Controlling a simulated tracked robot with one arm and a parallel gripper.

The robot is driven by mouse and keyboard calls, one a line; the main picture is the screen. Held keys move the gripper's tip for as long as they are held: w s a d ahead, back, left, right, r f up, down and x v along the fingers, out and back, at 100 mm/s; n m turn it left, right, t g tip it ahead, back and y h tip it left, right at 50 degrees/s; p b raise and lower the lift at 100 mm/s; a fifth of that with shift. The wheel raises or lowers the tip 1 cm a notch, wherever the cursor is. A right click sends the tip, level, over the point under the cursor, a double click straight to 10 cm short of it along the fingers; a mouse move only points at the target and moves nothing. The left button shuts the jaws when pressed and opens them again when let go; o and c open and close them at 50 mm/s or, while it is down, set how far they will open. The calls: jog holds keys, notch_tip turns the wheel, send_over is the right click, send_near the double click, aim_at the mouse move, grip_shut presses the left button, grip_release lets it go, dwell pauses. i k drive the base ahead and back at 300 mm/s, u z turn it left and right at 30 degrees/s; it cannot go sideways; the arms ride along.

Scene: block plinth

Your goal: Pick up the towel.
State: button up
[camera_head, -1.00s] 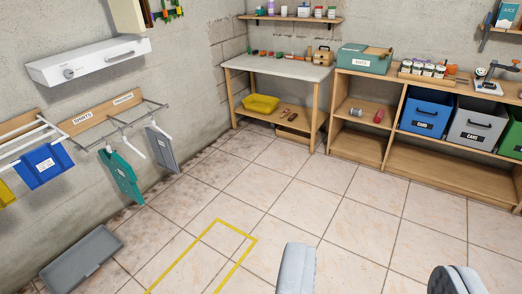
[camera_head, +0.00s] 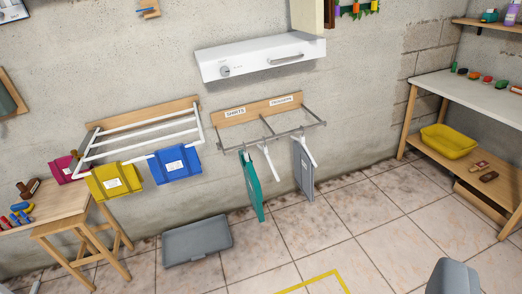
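Several folded cloths hang on a white wall rack (camera_head: 140,133) at the left. They are a blue cloth (camera_head: 176,164), a yellow cloth (camera_head: 115,181) and a magenta cloth (camera_head: 68,169), partly hidden behind the yellow one. The blue and yellow ones carry small white labels, too small to read. I cannot tell which one is the towel. A rounded grey part of mine (camera_head: 453,277) shows at the bottom right, far from the cloths. No pair of fingertips is visible, so whether my gripper is open or shut does not show.
A teal garment (camera_head: 252,186) and a grey garment (camera_head: 303,168) hang on a rail right of the cloths. A grey bin (camera_head: 197,240) lies on the floor below. A wooden table (camera_head: 60,213) stands left, a workbench (camera_head: 462,100) right.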

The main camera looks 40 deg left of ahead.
aim_at(176, 162)
jog(key=u, duration=0.6)
jog(key=i, duration=1.35)
jog(key=u, duration=1.25)
jog(key=i, duration=1.2)
jog(key=u, duration=0.35)
